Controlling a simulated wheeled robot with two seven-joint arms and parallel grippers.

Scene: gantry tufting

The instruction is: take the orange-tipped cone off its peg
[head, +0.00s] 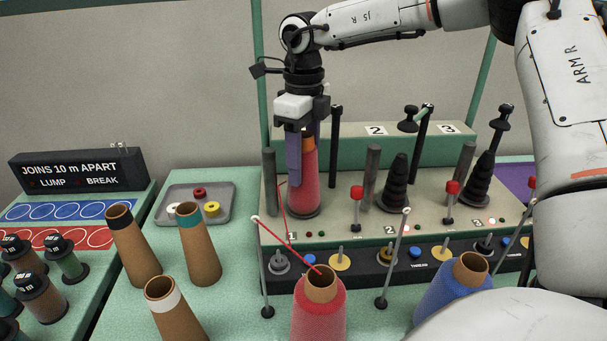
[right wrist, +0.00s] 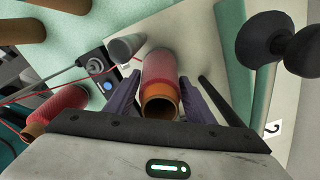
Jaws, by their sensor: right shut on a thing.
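The orange-tipped cone (head: 304,182), wound with red yarn, stands upright at station 1 of the machine, at the left end. Its peg is hidden inside or behind it. My right gripper (head: 302,165) reaches down from above with its purple fingers on either side of the cone and is shut on it near the orange tip. In the right wrist view the orange tip (right wrist: 160,103) sits between the two fingers (right wrist: 158,100). From the head view I cannot tell whether the cone's base is clear of the deck. My left gripper is not in view.
A red-wound cone (head: 320,310) and a blue-wound cone (head: 451,292) stand in front of the machine. Thin guide rods (head: 264,270) rise near them. Bare brown cones (head: 132,245) and a grey tray (head: 170,208) are at left. Stations 2 and 3 have black ribbed holders (head: 396,185).

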